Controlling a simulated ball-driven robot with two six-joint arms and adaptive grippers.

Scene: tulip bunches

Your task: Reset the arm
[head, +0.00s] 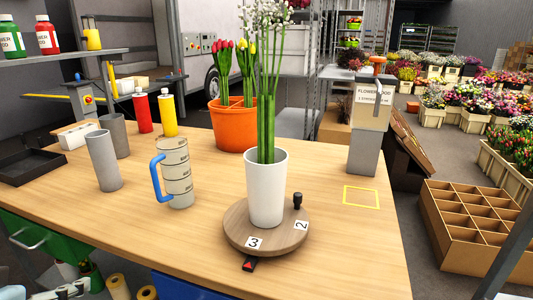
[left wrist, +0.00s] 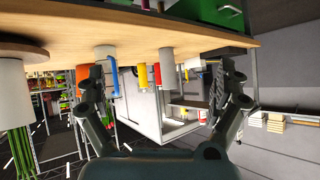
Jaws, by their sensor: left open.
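My left gripper (left wrist: 160,90) is open, its two fingers spread wide with nothing between them in the left wrist view. That view is upside down, with the table edge along its top. In the head view, part of my left gripper (head: 68,290) shows at the bottom left corner, below and in front of the table. It is apart from everything on the tabletop. My right gripper is not in view. A white vase (head: 266,190) with green stems and white flowers stands upright on a round wooden turntable (head: 238,235). The vase also shows in the left wrist view (left wrist: 14,95).
The wooden table (head: 340,265) holds a measuring jug (head: 177,175) with a blue handle, grey cylinders (head: 103,160), red and yellow bottles (head: 168,115), an orange tulip bucket (head: 234,128) and a dispenser (head: 370,110). A divided crate (head: 470,245) stands right. The table's front middle is clear.

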